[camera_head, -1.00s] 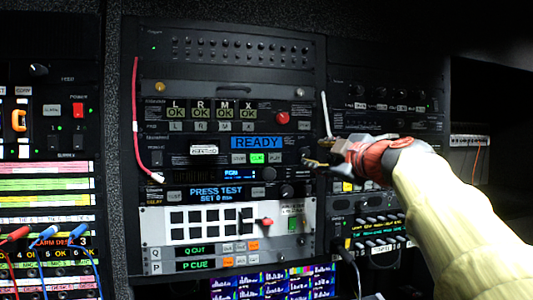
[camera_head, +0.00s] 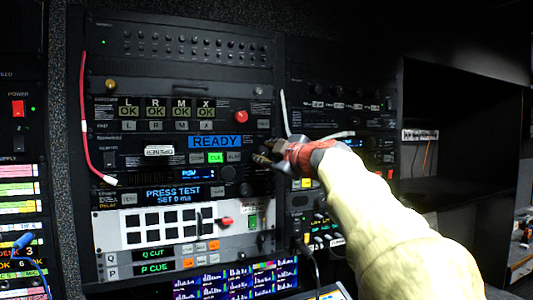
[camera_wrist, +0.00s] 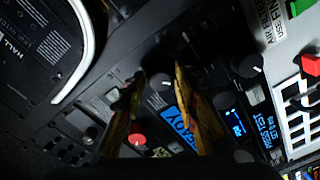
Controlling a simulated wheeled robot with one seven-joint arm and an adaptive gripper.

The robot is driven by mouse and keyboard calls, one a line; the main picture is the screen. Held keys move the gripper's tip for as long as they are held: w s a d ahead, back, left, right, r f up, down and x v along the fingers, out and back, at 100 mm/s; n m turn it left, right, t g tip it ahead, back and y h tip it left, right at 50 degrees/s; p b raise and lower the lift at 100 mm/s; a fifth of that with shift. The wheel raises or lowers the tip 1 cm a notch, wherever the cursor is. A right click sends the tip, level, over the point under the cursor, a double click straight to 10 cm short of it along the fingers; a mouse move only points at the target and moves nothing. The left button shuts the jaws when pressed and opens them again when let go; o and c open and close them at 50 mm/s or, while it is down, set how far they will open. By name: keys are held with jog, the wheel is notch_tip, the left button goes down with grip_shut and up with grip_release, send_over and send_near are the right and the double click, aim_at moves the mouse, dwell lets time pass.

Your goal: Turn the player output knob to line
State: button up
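The player unit has a blue READY display (camera_head: 215,142), with a lit green CUE button (camera_head: 215,157) below it. My gripper (camera_head: 262,156) is at the right end of this unit and covers part of it in the head view. In the wrist view, my gripper (camera_wrist: 159,72) is open, with one finger on each side of a dark round knob (camera_wrist: 160,82) beside the READY display (camera_wrist: 178,127). This appears to be the player output knob; its label and pointer setting are not readable. Whether the fingers touch it cannot be told.
A red knob (camera_head: 241,117) sits above the display. Another dark knob (camera_head: 228,173) is below, beside a small blue screen. A white cable (camera_head: 284,113) hangs near my gripper. A dark open bay (camera_head: 455,130) is at right.

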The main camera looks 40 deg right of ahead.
jog(key=c, duration=0.6)
grip_shut()
